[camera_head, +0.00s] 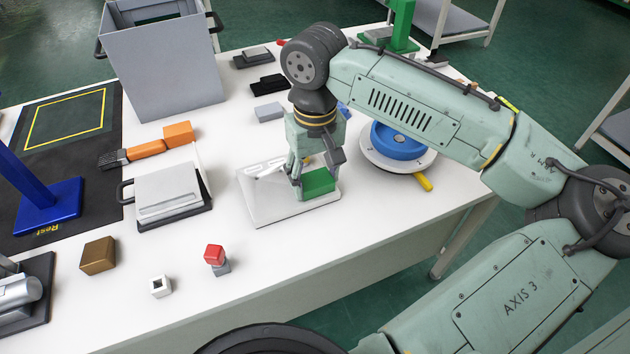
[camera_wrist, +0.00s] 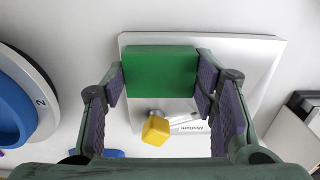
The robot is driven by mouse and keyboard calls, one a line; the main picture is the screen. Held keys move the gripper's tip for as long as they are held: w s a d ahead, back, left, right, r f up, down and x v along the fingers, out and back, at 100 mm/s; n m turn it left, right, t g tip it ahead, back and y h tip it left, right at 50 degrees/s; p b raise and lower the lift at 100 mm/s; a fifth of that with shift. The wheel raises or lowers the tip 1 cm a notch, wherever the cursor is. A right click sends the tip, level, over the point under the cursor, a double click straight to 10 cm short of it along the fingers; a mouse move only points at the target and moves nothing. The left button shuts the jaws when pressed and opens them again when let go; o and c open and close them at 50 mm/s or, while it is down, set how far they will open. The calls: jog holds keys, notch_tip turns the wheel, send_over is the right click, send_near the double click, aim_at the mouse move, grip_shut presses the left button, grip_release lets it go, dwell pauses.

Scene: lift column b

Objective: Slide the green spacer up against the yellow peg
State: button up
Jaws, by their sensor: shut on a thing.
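The green spacer (camera_head: 319,183) is a block at the right side of a white plate (camera_head: 268,207) on the table. My gripper (camera_head: 308,182) points down and is shut on it. In the wrist view the spacer (camera_wrist: 160,72) sits between my fingertips (camera_wrist: 161,80), with a pad at each end. The yellow peg (camera_wrist: 157,130) stands on a grey stem just below the spacer in that picture, and a small gap shows between them. In the head view only a bit of the peg (camera_head: 307,160) shows behind my fingers. The plate (camera_wrist: 262,58) has a slot and lettering near the peg.
A white-topped case (camera_head: 166,193) lies to the left. A grey bin (camera_head: 165,70) is behind.

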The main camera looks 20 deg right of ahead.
jog(key=c, duration=0.5)
jog(key=shift+w+p, duration=0.55)
jog(key=shift+w, duration=0.9)
jog(key=o, duration=1.4)
jog(key=shift+o, duration=0.2)
notch_tip(320, 180, up, 12)
